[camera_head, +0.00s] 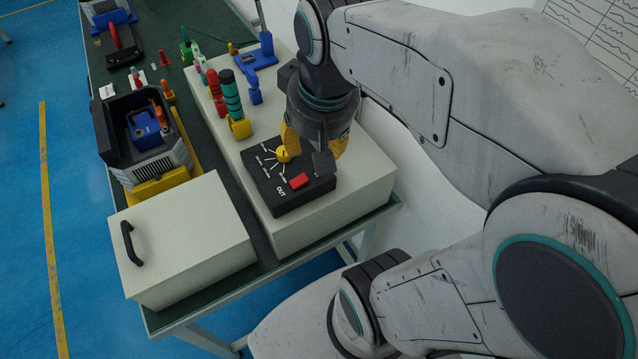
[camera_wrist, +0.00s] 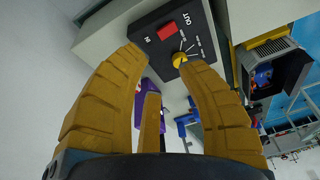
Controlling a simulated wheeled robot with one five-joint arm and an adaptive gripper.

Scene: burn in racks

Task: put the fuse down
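My gripper (camera_head: 313,145) has yellow fingers and hangs just over the black control box, pointing down. In the wrist view my gripper (camera_wrist: 162,58) has its fingers spread, with no object clearly held between them. A yellow dial knob (camera_wrist: 180,59) shows beside the right fingertip; I cannot tell whether they touch. A purple thing (camera_wrist: 139,108) shows partly behind the fingers; I cannot tell whether it is held. I cannot identify a fuse for certain. Red (camera_head: 216,92) and teal-striped (camera_head: 231,95) cylinders stand upright on the long pale box.
The black control box (camera_head: 262,184) has a red button (camera_head: 299,181) and the label OUT. A pale box with a black handle (camera_head: 190,235) stands at the bench's front left. A grey-black case (camera_head: 142,133) with a blue part lies behind it. Blue clamps (camera_head: 255,58) stand farther back.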

